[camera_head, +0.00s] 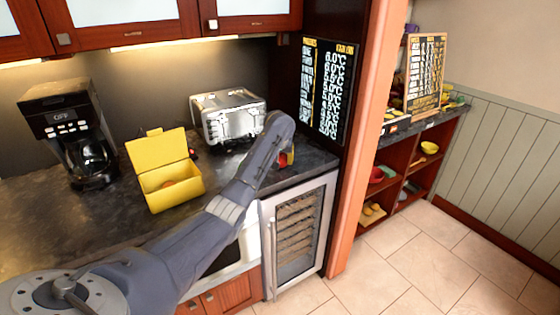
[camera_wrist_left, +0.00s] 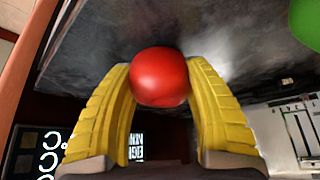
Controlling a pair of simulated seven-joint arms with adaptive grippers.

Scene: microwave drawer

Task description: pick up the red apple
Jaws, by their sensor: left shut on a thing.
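The red apple (camera_wrist_left: 160,77) is between the two yellow fingers of my left gripper (camera_wrist_left: 160,88) in the left wrist view. The gripper is shut on it, with a finger against each side. In the head view my arm reaches over the counter, and a bit of red apple (camera_head: 284,160) shows below my wrist, beside the gripper (camera_head: 287,157), which is mostly hidden. I cannot tell whether the apple touches the counter. My right gripper is in neither view.
An open yellow box (camera_head: 172,200) with a reddish thing inside stands left on the dark counter (camera_head: 70,220). A coffee maker (camera_head: 68,125) is farther left, and a silver toaster (camera_head: 228,115) is behind my wrist. A green thing (camera_wrist_left: 307,22) shows in the wrist view.

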